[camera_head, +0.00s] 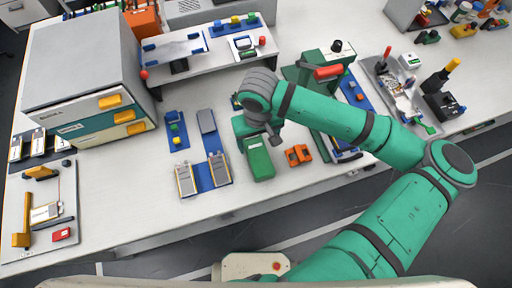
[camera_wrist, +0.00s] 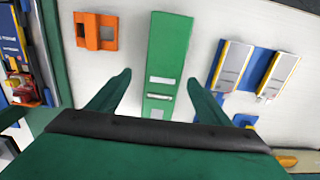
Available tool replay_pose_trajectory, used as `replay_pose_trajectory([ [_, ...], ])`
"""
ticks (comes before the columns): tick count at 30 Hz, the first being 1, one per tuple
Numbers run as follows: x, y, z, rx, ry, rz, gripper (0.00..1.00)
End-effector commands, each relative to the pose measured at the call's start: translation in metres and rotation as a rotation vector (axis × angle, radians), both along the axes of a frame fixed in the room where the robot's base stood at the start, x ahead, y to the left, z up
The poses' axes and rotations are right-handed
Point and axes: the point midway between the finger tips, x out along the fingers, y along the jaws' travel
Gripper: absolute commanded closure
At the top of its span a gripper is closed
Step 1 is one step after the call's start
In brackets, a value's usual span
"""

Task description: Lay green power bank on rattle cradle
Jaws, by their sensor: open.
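The green power bank (camera_head: 259,165) lies flat on the white table, near its front edge. In the wrist view the power bank (camera_wrist: 168,50) is a long green slab with pale labels on its near end. My gripper (camera_wrist: 159,77) is open and empty, its two fingers on either side of the labelled end with gaps to both sides. In the head view my wrist covers the fingertips. An orange bracket (camera_head: 298,155) with square openings lies to the right of the power bank; in the wrist view the bracket (camera_wrist: 96,31) is at left. I cannot tell which item is the rattle cradle.
Two pouch cells (camera_head: 187,180) lie on a blue base (camera_head: 205,176) left of the power bank. A green press (camera_head: 325,135) with a red handle stands to the right. A cabinet (camera_head: 85,75) stands at far left. Bare table lies between the power bank and the blue base.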

Motion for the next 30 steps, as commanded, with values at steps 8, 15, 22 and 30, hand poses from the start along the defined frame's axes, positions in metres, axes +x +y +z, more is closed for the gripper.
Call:
replay_pose_trajectory([
  [8,0.002,0.005,-0.026,0.0,0.002,-0.001,0.28],
  [15,0.003,0.005,-0.052,0.001,-0.001,-0.003,0.28],
  [22,0.003,0.006,-0.055,0.002,-0.002,-0.001,0.28],
  [30,0.003,0.005,-0.054,0.002,-0.002,-0.002,0.83],
])
